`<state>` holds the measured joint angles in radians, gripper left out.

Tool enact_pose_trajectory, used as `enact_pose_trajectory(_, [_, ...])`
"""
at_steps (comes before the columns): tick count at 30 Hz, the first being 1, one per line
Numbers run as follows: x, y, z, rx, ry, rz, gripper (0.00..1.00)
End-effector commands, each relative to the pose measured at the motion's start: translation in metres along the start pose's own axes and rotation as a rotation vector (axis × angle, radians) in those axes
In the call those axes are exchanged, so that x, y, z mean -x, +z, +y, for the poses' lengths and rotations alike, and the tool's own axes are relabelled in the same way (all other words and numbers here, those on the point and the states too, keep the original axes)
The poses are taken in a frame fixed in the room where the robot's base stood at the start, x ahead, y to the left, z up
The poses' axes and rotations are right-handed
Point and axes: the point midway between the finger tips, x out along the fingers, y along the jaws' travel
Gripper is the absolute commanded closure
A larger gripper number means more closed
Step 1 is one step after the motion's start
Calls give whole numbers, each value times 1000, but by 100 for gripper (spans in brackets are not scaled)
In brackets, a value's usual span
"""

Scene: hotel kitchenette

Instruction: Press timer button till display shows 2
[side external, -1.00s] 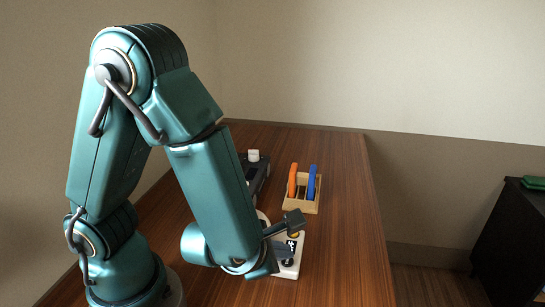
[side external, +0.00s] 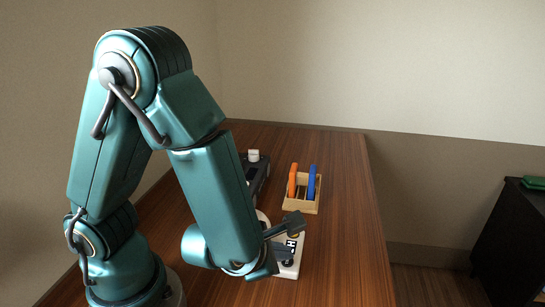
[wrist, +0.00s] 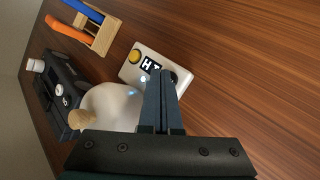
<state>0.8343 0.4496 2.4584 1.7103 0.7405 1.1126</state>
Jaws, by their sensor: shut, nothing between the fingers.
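The timer (wrist: 139,72) is a white box on the wooden table, with a yellow button (wrist: 134,56) near one end. A black-and-white panel (wrist: 148,64) on it shows an "H" beside a partly hidden mark; I cannot read a number. In the side external view the timer (side external: 291,270) is partly covered by my wrist and gripper.
A wooden rack (side external: 302,207) holds an orange and a blue item behind the timer. A white rounded vessel (wrist: 108,100) with a wooden knob stands close beside my gripper. A dark appliance (wrist: 62,88) with a white cap stands beyond it. The table's right side is clear.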

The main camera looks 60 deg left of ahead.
Motion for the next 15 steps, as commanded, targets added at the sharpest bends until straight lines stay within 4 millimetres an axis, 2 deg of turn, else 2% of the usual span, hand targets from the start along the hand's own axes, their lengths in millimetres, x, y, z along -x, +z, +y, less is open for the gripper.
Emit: enact_pose_trajectory(15, [8, 6, 6, 1, -1, 0, 100])
